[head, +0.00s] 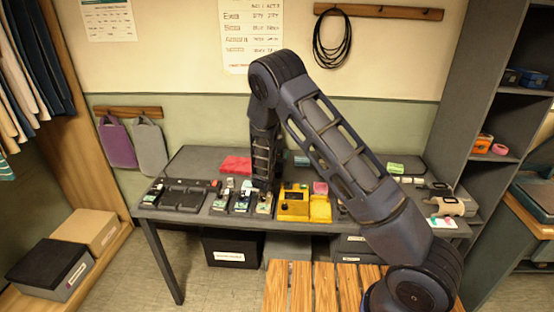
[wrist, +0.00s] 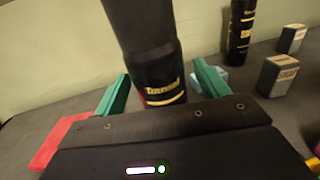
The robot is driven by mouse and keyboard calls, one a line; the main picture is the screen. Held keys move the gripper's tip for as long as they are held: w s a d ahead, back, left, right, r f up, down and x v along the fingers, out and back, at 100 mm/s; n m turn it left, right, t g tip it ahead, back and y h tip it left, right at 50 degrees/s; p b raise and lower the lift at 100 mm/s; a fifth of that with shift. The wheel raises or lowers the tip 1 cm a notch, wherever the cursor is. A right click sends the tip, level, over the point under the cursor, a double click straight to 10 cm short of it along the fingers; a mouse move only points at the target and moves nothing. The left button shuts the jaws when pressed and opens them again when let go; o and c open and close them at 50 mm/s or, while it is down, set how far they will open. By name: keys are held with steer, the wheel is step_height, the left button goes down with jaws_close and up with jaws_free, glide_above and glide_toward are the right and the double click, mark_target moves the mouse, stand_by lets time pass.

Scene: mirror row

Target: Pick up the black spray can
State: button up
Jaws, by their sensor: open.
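A black can (wrist: 160,85) with a label in pale lettering stands between the two green fingers of my gripper (wrist: 160,76) in the wrist view. The fingers are open, one on each side of it, and I cannot tell whether either touches it. Its top runs out of the frame. A second black can (wrist: 240,30) with yellow lettering stands farther back on the right. In the head view my arm hides the gripper and the can.
The dark table (head: 190,160) carries black trays (head: 180,195), a yellow case (head: 293,203) and a red item (head: 236,165), which lies left of the gripper in the wrist view (wrist: 62,140). Small boxes (wrist: 278,75) stand to the right. A slatted wooden bench (head: 300,285) is in front.

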steer(key=shift+w+d, duration=0.1)
steer(key=shift+w, duration=0.15)
steer(key=c, duration=1.3)
steer(key=shift+o, duration=0.2)
steer(key=shift+r, duration=0.15)
